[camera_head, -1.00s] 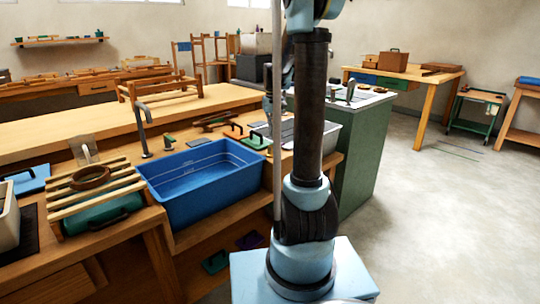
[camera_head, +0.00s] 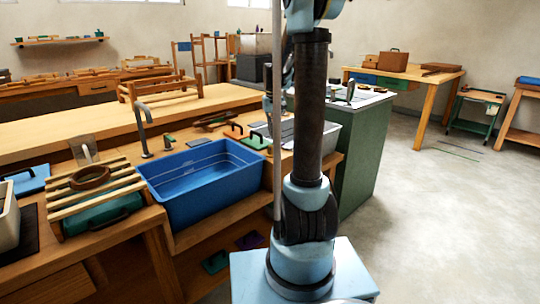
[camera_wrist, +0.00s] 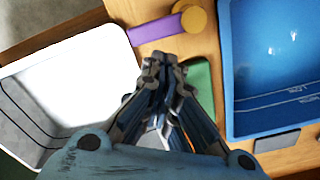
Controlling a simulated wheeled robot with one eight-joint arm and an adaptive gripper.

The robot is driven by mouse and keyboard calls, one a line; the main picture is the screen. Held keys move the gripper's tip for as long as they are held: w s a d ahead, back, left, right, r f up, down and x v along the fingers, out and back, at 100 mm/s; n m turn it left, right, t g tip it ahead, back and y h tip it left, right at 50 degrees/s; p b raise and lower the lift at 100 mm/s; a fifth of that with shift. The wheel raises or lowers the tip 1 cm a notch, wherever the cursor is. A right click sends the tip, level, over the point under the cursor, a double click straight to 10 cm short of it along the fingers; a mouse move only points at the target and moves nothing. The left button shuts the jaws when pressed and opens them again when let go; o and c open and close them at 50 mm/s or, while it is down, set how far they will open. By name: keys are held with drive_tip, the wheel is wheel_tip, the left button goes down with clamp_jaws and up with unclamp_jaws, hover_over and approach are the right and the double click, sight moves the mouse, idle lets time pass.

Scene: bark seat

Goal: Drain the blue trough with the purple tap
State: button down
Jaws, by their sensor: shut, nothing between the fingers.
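The blue trough (camera_head: 205,185) is set in the wooden bench, with pale level lines on its inner wall. It also fills the upper right of the wrist view (camera_wrist: 275,60); bright glints show inside, but I cannot tell the water depth. A purple bar (camera_wrist: 155,29) with a round yellow knob (camera_wrist: 194,18) at its right end lies between a pale basin and the trough in the wrist view. It looks like the purple tap. My gripper (camera_wrist: 163,62) is shut and empty, its tips just below the bar in the picture; contact is unclear. In the head view my arm hides it.
The pale basin (camera_wrist: 75,85) stands left of my gripper, and a green piece (camera_wrist: 200,85) lies beside the fingers. A grey spout (camera_head: 145,128) rises behind the trough. A slatted rack (camera_head: 95,190) stands left of it.

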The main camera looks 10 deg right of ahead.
sight(279, 144)
drive_tip(key=shift+f, duration=0.15)
drive_tip(key=shift+f, duration=1.6)
drive_tip(key=shift+s+d, duration=0.1)
drive_tip(key=shift+s+d, duration=0.4)
drive_tip(key=shift+s, duration=0.45)
drive_tip(key=shift+s+d, duration=0.4)
drive_tip(key=shift+s, duration=0.45)
drive_tip(key=shift+r, duration=2.05)
drive_tip(key=s+a, duration=0.2)
drive_tip(key=s, duration=0.6)
drive_tip(key=shift+s+a, duration=0.15)
